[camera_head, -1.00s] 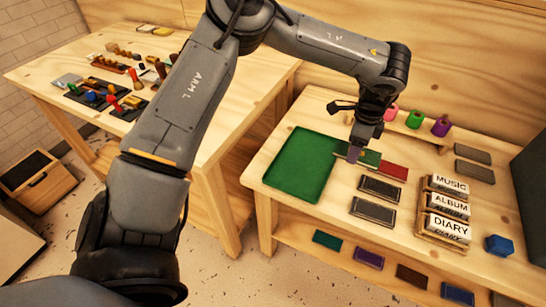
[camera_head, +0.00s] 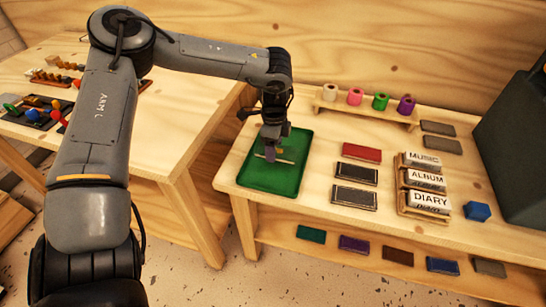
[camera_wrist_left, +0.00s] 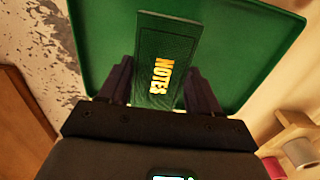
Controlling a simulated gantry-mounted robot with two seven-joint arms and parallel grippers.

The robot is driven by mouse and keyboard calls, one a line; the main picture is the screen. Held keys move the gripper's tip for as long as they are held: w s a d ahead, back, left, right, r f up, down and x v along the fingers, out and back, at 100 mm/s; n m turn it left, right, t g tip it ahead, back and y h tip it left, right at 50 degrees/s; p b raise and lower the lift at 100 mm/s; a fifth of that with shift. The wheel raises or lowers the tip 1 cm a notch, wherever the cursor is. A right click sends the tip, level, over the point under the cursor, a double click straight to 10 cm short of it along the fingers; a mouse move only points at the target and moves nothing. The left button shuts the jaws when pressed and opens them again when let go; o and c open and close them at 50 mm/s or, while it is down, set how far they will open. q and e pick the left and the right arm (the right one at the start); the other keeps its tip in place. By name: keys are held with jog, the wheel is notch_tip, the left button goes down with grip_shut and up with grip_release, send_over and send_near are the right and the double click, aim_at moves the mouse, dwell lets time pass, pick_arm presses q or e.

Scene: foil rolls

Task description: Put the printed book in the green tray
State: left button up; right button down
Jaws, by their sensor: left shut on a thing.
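The tray also shows behind the book in the left wrist view (camera_wrist_left: 240,50). My right gripper is not in view.
Right of the tray lie a red book (camera_head: 361,152) and two dark books (camera_head: 355,172). A rack (camera_head: 365,112) of colored rolls stands behind. A holder with MUSIC, ALBUM and DIARY labels (camera_head: 428,203) and a blue hexagonal block (camera_head: 477,211) sit farther right. Several books lie on the lower shelf.

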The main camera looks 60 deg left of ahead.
pick_arm(q)
jog(key=shift+s+f+b, duration=0.1)
jog(key=shift+f+b, duration=0.85)
jog(key=shift+f, duration=1.15)
jog(key=shift+a, duration=0.1)
jog(key=shift+f, duration=0.2)
jog(key=o, duration=1.1)
jog(key=shift+r, duration=0.1)
